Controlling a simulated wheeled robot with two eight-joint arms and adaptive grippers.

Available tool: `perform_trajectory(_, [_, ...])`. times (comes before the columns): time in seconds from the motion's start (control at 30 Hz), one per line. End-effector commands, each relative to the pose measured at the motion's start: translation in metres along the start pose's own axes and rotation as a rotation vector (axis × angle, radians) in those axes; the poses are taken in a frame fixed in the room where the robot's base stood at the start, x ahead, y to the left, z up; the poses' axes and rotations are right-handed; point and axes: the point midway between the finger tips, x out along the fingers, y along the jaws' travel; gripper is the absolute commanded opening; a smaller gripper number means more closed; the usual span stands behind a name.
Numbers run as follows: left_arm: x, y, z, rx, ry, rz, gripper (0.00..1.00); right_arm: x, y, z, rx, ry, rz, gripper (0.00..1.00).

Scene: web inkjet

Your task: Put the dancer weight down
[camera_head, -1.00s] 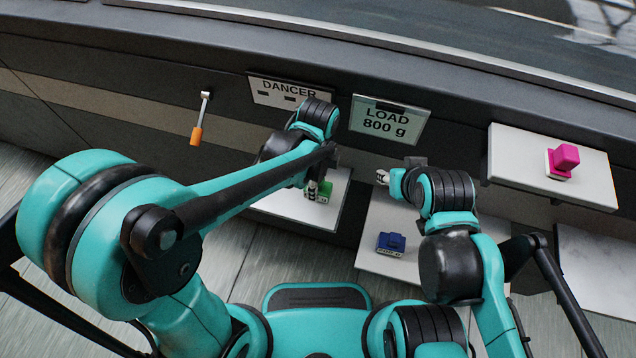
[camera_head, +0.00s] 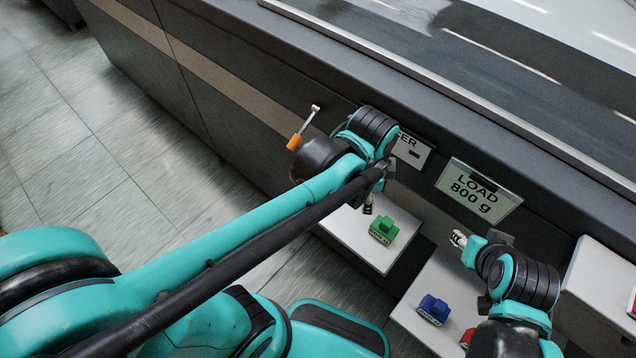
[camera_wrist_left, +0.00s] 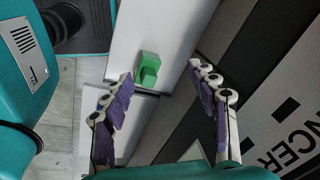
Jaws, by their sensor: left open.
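The green weight (camera_head: 384,229) stands on the white shelf (camera_head: 345,232) below the partly hidden DANCER sign (camera_head: 412,148). My left gripper (camera_head: 369,206) is beside it, up and left in the head view, with a visible gap. In the left wrist view the purple-padded fingers of the left gripper (camera_wrist_left: 165,88) are wide apart and empty. The green weight (camera_wrist_left: 148,68) shows beyond them on the white shelf (camera_wrist_left: 150,25). My right gripper (camera_head: 458,239) is near the LOAD 800 g sign (camera_head: 478,191); whether it is open is unclear.
A blue weight (camera_head: 433,309) and a partly hidden red weight (camera_head: 467,338) are on another white shelf (camera_head: 418,335). An orange-handled lever (camera_head: 301,130) sticks out of the dark machine front. A white ledge (camera_head: 603,290) is at the right. Open floor (camera_head: 100,140) lies left.

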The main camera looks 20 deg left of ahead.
Motion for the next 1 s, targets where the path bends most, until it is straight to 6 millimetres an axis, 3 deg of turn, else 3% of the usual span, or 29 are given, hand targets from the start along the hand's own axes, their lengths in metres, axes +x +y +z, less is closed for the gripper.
perform_trajectory(0.03, [-0.008,0.0,0.024,-0.173,0.025,-0.051,0.59,0.0,0.0,0.0,0.0,0.0,0.0,0.4])
perform_trajectory(0.2, [-0.026,0.0,0.08,-0.732,0.151,-0.207,0.59,0.0,0.0,0.0,0.0,0.0,0.0,0.4])
perform_trajectory(0.4, [-0.032,0.003,0.117,-1.143,0.289,-0.307,0.59,0.0,0.0,0.0,0.0,0.0,0.0,0.4])
perform_trajectory(0.53, [-0.033,0.004,0.125,-1.24,0.328,-0.328,0.59,0.0,0.0,0.0,0.0,0.0,0.0,0.4])
perform_trajectory(0.83, [-0.033,0.004,0.125,-1.252,0.333,-0.329,0.59,0.001,0.0,0.001,0.0,0.0,0.0,0.4])
perform_trajectory(1.0, [-0.01,0.008,0.128,-1.25,0.332,-0.329,0.59,0.019,0.0,0.014,0.0,0.0,0.0,0.4])
